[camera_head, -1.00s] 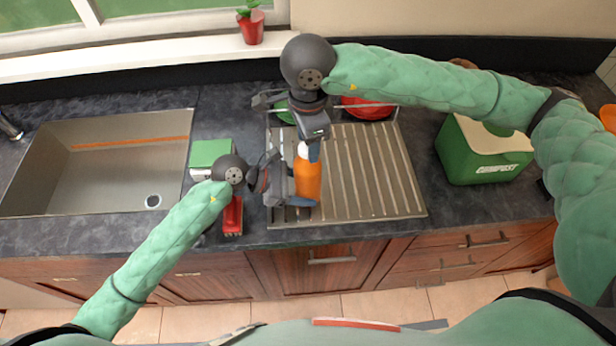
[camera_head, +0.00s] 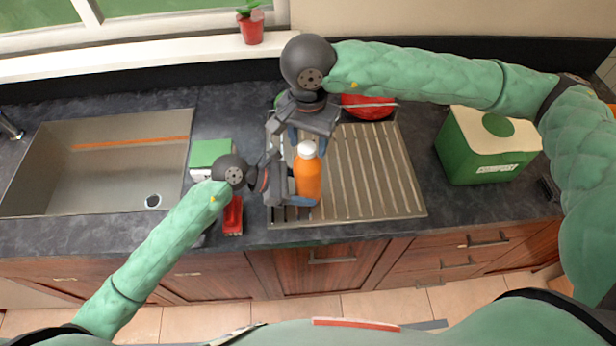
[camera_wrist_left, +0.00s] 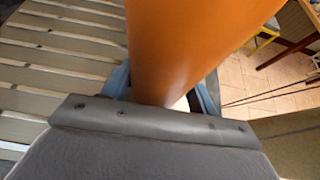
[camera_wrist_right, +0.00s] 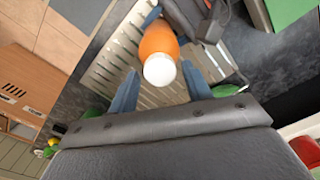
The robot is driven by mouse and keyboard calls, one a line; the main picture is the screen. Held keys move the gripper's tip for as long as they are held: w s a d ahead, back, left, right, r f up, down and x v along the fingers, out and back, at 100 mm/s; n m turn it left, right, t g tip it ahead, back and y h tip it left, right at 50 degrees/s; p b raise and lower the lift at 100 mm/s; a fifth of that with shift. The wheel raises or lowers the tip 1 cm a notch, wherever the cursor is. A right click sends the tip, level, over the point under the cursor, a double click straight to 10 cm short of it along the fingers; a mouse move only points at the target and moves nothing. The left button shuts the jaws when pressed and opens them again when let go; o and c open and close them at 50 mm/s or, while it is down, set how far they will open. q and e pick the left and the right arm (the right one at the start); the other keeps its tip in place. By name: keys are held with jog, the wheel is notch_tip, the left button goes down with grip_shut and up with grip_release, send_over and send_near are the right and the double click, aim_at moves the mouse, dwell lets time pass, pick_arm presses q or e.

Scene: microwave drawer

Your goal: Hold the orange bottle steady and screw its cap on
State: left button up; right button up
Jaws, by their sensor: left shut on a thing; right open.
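The orange bottle (camera_head: 308,179) stands upright on the ribbed drainboard. Its white cap (camera_head: 306,149) sits on top; I cannot tell how tightly. My left gripper (camera_head: 300,193) is shut on the bottle's lower body from the left. The left wrist view shows the orange body (camera_wrist_left: 185,45) between the blue fingers. My right gripper (camera_head: 308,137) is above and behind the bottle, with its fingers spread. In the right wrist view, the white cap (camera_wrist_right: 160,70) lies between and a little beyond the open fingertips (camera_wrist_right: 160,92), apart from them.
The drainboard (camera_head: 375,180) is clear to the right. A red bowl (camera_head: 368,106) is behind it. A green compost bin (camera_head: 485,150) stands at right. A green and white sponge-like block (camera_head: 210,153) and a red brush-like item (camera_head: 233,214) lie left. The sink (camera_head: 100,165) is farther left.

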jog(key=n, duration=0.4)
jog(key=shift+n, duration=0.3)
jog(key=n, duration=0.4)
jog(key=shift+n, duration=0.4)
jog(key=c, duration=0.9)
jog(key=m, duration=0.6)
jog(key=shift+m, duration=0.3)
jog(key=shift+c, duration=0.2)
jog(key=m, duration=0.3)
jog(key=shift+m, duration=0.3)
jog(key=m, duration=0.3)
jog(key=shift+m, duration=0.4)
jog(key=o, duration=0.9)
